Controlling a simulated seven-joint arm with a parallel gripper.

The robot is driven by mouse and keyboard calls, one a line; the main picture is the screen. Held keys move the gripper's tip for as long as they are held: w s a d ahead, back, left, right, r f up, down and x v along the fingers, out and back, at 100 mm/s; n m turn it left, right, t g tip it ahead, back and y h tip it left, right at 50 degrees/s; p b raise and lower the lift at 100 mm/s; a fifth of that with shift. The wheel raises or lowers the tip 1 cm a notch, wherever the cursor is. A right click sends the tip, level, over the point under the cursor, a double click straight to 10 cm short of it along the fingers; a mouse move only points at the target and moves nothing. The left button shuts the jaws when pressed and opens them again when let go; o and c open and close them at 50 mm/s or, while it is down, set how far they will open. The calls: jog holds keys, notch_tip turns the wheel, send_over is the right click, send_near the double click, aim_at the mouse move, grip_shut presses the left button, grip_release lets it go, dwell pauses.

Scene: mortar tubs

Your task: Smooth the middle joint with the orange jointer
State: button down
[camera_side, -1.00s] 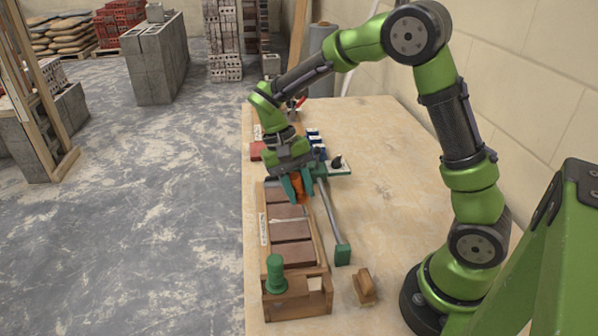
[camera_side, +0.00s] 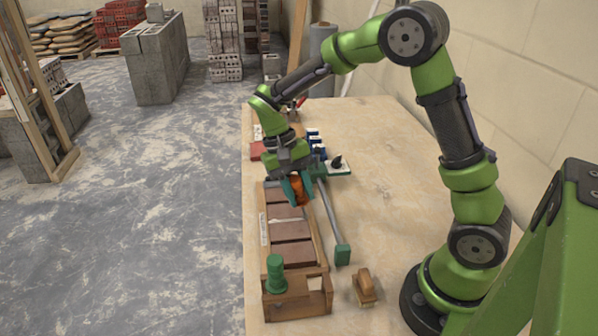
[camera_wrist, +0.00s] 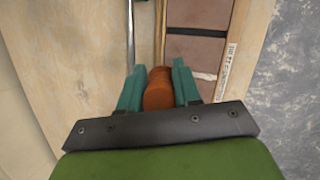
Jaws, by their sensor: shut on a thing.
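My gripper (camera_side: 297,188) is shut on the orange jointer (camera_side: 300,191), with a teal finger on each side of its handle. In the wrist view the rounded orange handle (camera_wrist: 159,90) sits between the fingers; the jointer's working end is hidden. The gripper is over the far part of a wooden tray (camera_side: 317,235) that holds a row of brown bricks (camera_side: 291,254). I cannot tell whether the jointer touches the bricks.
A grey bar with a green end block (camera_side: 342,254) lies right of the tray. A wooden box with a green knob (camera_side: 276,275) stands at the tray's near end, a wooden-handled brush (camera_side: 365,288) beside it. The bench's right side (camera_side: 400,190) is clear.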

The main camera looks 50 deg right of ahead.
jog(key=shift+w+a, duration=0.5)
jog(key=shift+a, duration=0.05)
dwell(0.4)
jog(key=shift+w+a+f, duration=0.15)
jog(key=shift+w+a, duration=0.35)
jog(key=shift+a, duration=0.05)
jog(key=shift+w+a, duration=0.1)
jog(key=shift+w, duration=0.05)
jog(key=shift+w+a, duration=0.4)
jog(key=shift+w+a, duration=0.45)
jog(key=shift+w, duration=0.05)
